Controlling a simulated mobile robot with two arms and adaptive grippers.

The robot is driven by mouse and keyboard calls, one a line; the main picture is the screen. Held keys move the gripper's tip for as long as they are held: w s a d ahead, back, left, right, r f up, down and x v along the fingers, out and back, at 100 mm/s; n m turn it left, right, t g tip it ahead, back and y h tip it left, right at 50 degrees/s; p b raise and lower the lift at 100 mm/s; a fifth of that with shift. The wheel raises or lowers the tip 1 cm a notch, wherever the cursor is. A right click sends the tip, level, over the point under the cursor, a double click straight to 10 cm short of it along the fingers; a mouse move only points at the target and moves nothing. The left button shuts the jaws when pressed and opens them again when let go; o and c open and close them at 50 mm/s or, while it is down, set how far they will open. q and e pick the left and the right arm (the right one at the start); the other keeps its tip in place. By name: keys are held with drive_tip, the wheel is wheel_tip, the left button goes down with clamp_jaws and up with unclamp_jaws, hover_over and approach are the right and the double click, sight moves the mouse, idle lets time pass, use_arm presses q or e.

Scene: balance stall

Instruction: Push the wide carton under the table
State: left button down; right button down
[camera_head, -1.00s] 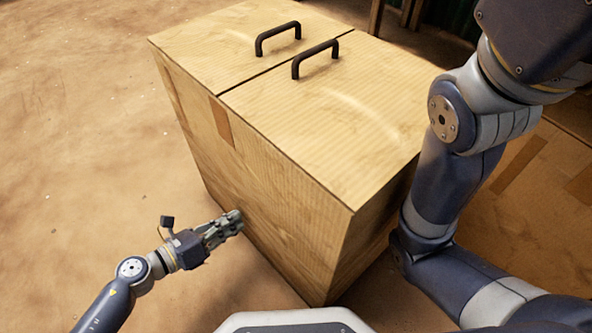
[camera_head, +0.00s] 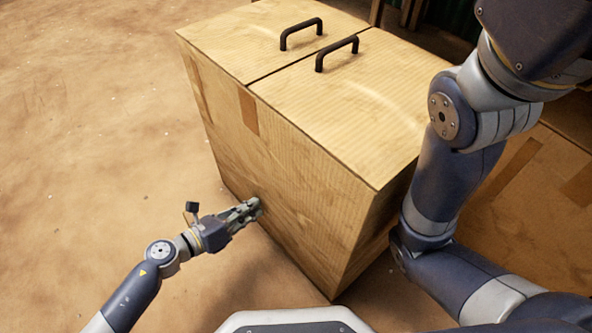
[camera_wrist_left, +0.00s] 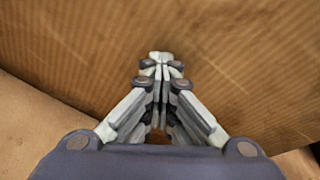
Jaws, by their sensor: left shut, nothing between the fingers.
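A large cardboard carton (camera_head: 300,180) with two black handles on its top flaps stands on the floor in the middle of the head view. My left gripper (camera_head: 254,207) is at the low part of the carton's left long side, its fingertips at the face and seemingly touching it. In the left wrist view the left gripper (camera_wrist_left: 160,60) is shut with nothing between its fingers, and the carton's side (camera_wrist_left: 230,50) fills most of the picture. My right arm crosses the right of the head view; its gripper is out of view. No table can be made out for certain.
Another cardboard box (camera_head: 510,195) with tape lies at the right, partly behind my right arm. Brown wooden posts (camera_head: 412,12) stand at the top, behind the carton. The sandy floor (camera_head: 90,140) at the left is clear.

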sight(263, 202)
use_arm(q)
drive_tip(key=w+d, duration=0.6)
drive_tip(key=d, duration=0.1)
drive_tip(key=shift+d+p, duration=0.35)
idle(0.5)
drive_tip(key=shift+w, duration=0.1)
drive_tip(key=shift+s+a, duration=1)
drive_tip(key=shift+a, duration=0.2)
drive_tip(key=shift+s+a, duration=0.95)
drive_tip(key=shift+a, duration=0.25)
